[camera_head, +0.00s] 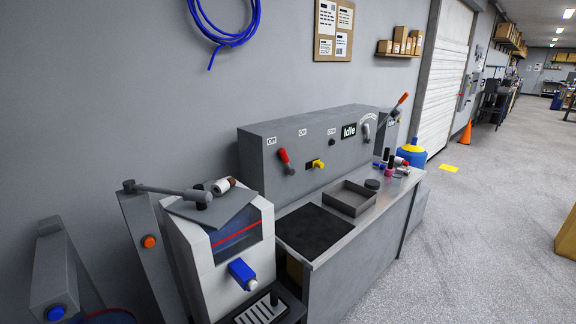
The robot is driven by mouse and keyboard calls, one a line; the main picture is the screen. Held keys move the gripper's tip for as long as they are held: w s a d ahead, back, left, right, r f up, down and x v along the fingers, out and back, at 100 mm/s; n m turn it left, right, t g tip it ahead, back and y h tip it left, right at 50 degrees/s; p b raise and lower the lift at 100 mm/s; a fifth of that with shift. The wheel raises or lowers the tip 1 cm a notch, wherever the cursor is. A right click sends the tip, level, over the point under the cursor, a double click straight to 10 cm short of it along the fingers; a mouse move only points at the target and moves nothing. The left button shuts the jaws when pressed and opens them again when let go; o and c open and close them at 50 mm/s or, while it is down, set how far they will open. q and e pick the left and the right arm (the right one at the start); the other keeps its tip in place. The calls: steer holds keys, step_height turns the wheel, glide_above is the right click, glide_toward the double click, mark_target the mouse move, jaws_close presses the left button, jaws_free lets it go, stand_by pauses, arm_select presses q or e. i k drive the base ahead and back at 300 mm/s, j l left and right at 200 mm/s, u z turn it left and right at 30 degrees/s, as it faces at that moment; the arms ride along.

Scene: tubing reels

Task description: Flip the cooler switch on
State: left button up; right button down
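A grey control box (262,146) stands against the wall at the back of the bench. On its front, from left to right, are a red lever switch (284,160), a yellow switch (318,163), a small black knob (332,143), a screen reading Idle (349,131) and a pale lever (367,131) on a dial. Small white labels, seemingly "Off" and "On", sit above the left controls. No control is legibly marked as the cooler, so I cannot tell which is its switch. Neither of my grippers is in view.
The bench holds a black mat (315,236), a grey tray (350,198) and small bottles (389,165). A white and grey machine (205,262) stands in front at left. An orange-handled lever (399,104) rises at the box's right end. The floor (475,240) at right is open.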

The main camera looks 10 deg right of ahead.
mark_target(283, 156)
steer(key=i+l+u, duration=0.25)
steer(key=u, duration=0.15)
steer(key=i+l+u, duration=0.15)
steer(key=l+u, duration=0.25)
steer(key=i+j, duration=0.05)
steer(key=j, duration=0.05)
